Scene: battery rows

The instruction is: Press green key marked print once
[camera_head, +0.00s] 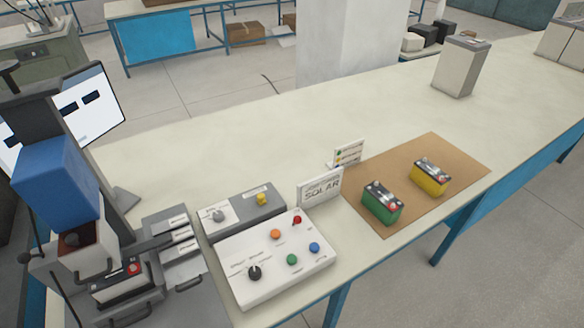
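A white control panel (240,292) lies near the front edge of the bench. A green round key (292,259) sits on its lower middle part, between a black knob (254,272) and a blue key (314,247). An orange key (275,234) and a red key (297,220) are behind it. The small lettering beside the keys is too small to read, so I cannot confirm the print mark. Nothing covers the green key. I cannot make out either of my grippers in this view.
A grey box (241,210) with a dial and yellow button stands behind the panel. A sign (320,188) reads SOLAR. A green battery (382,205) and a yellow battery (430,178) stand on a brown mat (430,145). A tall blue-topped machine (60,180) stands left.

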